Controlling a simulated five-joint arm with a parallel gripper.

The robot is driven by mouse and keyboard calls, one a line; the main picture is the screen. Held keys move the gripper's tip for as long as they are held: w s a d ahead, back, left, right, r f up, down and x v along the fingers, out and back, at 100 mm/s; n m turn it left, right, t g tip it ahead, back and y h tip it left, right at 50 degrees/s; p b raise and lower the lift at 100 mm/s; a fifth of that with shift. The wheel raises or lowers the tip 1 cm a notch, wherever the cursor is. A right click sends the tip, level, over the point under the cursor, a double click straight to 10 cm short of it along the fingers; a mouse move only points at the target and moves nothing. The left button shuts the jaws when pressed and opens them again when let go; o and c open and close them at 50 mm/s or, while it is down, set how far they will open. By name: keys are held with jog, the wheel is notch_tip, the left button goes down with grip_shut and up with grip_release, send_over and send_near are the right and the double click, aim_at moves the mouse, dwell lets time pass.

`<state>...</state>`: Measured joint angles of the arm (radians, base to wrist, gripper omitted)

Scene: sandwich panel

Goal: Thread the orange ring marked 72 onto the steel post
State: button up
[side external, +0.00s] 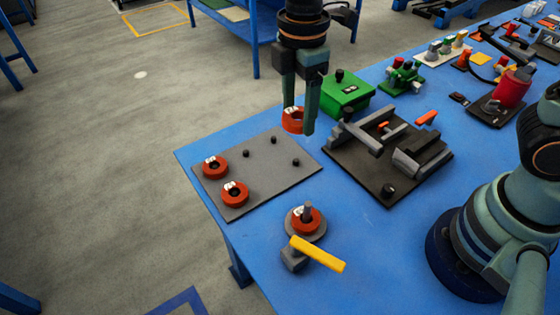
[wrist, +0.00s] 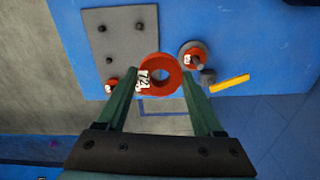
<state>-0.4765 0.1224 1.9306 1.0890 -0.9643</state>
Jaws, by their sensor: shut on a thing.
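My gripper (side external: 300,118) is shut on an orange ring (side external: 292,122) and holds it in the air above the table, past the far edge of the grey plate. In the wrist view this ring (wrist: 172,68) lies between my fingertips, and its white tag reads 72. The steel post (side external: 308,207) stands upright on a round grey base at the front of the table. Another orange ring (side external: 306,224) with a white tag sits around the post, low on the base. The post's ring also shows in the wrist view (wrist: 196,62), right of the held ring.
The grey plate (side external: 262,170) carries two orange rings (side external: 215,167) (side external: 235,194) at its left and several black pegs. A yellow handle (side external: 318,254) juts out beside the post. A dark fixture (side external: 388,186) and a green box (side external: 347,94) stand nearby.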

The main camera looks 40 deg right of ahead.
send_over(308, 204)
notch_tip(308, 204, down, 4)
jog(key=shift+f, duration=2.55)
jog(key=shift+f, duration=0.35)
jog(key=shift+f, duration=0.35)
jog(key=shift+f, duration=2.25)
jog(key=o, duration=1.4)
jog(key=shift+r, duration=0.1)
